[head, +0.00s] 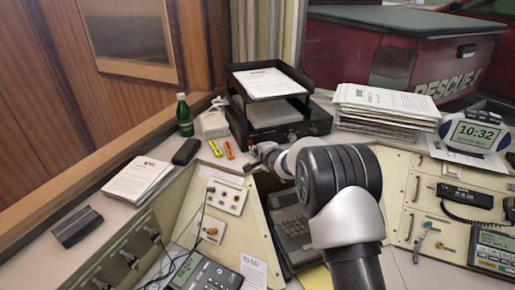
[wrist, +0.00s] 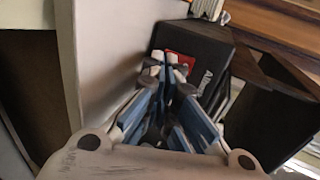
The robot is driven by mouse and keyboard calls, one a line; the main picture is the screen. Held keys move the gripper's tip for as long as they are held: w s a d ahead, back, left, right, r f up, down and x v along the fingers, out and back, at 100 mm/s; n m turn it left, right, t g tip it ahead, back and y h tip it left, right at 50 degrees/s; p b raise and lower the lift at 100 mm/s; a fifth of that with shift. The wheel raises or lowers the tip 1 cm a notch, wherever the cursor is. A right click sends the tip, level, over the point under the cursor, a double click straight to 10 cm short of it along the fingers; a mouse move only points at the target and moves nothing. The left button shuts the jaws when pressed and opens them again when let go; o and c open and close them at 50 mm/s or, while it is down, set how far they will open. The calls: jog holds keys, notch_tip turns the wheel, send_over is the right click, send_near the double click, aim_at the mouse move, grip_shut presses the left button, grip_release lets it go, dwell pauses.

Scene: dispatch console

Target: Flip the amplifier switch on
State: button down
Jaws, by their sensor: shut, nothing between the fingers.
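The amplifier (head: 318,127) is a black box under the black paper tray, with small knobs on its front. In the wrist view the black box (wrist: 215,50) shows a red patch (wrist: 178,60), probably the switch, right at my fingertips. My gripper (head: 258,155) is shut and empty, in front of the amplifier's left front in the head view; it also shows in the wrist view (wrist: 170,62). The fingertips partly cover the red patch. I cannot tell whether they touch it, or which way the switch stands.
The paper tray (head: 236,88) stands on the amplifier. A tall paper stack (head: 385,105) is to the right. A sloped panel with switches (head: 208,230) is in front.

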jog(key=shift+w+a, duration=0.1)
jog(key=shift+w, duration=0.05)
jog(key=shift+r+p, duration=0.85)
jog(key=shift+p, duration=0.3)
jog(key=shift+f, duration=0.15)
